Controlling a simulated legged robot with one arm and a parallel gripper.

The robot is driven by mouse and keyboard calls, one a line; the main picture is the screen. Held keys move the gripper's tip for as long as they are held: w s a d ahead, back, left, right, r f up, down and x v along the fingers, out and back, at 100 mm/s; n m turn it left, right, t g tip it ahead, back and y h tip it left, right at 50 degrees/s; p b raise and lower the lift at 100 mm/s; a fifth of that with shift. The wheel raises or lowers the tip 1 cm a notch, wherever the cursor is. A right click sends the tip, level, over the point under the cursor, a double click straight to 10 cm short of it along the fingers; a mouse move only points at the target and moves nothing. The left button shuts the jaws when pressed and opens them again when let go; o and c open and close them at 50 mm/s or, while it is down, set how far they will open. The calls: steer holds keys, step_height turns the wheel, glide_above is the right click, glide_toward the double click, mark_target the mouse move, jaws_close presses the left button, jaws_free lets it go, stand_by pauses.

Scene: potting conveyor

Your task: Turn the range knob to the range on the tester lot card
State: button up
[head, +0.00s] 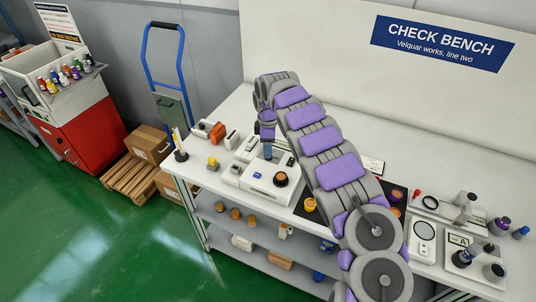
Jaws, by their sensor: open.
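A white tester box (262,192) stands on the bench, left of centre. A round dark knob (281,179) is on its top, with a small blue part (257,176) to the left of it. My gripper (268,152) points down over the back of the box, behind and left of the knob and apart from it. It is open, with no object seen in it, though its fingers are very small here. A small white card (373,164) stands behind my arm; I cannot tell whether it is the lot card. The markings around the knob are too small to read.
The white bench (220,180) holds an orange item (217,132), a yellow item (213,163) and a yellow-orange piece (310,204) on a dark mat. My arm hides part of the bench. Green floor lies in front.

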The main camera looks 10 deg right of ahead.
steer(key=shift+s+f, duration=0.1)
steer(key=shift+f, duration=1.6)
steer(key=shift+c, duration=0.4)
steer(key=c, duration=1)
steer(key=shift+o, duration=0.2)
steer(key=shift+r, duration=0.1)
